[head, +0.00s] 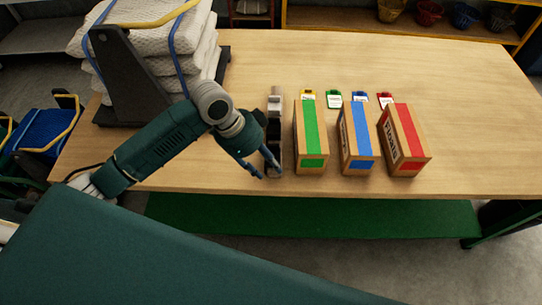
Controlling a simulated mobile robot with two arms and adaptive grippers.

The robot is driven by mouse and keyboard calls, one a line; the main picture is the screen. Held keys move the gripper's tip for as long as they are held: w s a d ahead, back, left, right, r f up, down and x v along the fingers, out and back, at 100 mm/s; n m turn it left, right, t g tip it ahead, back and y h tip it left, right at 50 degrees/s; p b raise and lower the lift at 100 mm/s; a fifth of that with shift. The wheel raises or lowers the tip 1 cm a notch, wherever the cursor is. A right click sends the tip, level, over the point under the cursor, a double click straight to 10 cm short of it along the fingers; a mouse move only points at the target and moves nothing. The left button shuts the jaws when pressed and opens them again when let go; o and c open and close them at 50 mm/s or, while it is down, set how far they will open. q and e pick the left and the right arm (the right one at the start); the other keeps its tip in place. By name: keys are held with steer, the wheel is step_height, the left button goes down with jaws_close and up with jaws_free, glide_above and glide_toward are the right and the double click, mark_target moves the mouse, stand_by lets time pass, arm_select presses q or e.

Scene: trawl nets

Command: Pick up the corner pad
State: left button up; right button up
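I cannot pick out a corner pad with certainty. A narrow dark object with a pale grey top part (274,101) lies on the table, left of the box with green tape. My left gripper (263,170) reaches in from the left over the table and overlaps the near part of this object in the picture. Its finger parts point toward the table's front edge. Dark parts blend together there, so I cannot tell whether the fingers touch it or hold anything. My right gripper is not in view.
Cardboard boxes with green (311,139), blue (358,139) and red (404,139) tape stand in a row. Small coloured tags (334,100) lie behind. White stacked bundles (185,45) in a dark rack stand at left. The wooden table (475,125) is clear at right.

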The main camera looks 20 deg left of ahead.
mark_target(274, 148)
arm_select(q)
steer(key=w+a+r+m, duration=0.1)
steer(key=w+a+r, duration=0.3)
steer(key=r, duration=0.1)
steer(key=shift+g, duration=0.3)
steer(key=p+x, duration=0.1)
steer(key=x, duration=0.2)
steer(key=p+x, duration=0.1)
steer(key=x, duration=0.2)
steer(key=s+p+x, duration=0.1)
steer(key=p+x, duration=0.1)
steer(key=x, duration=0.1)
steer(key=shift+d+f, duration=0.15)
steer(key=shift+d, duration=0.35)
steer(key=shift+w+f, duration=0.1)
steer(key=shift+f, duration=0.2)
jaws_close()
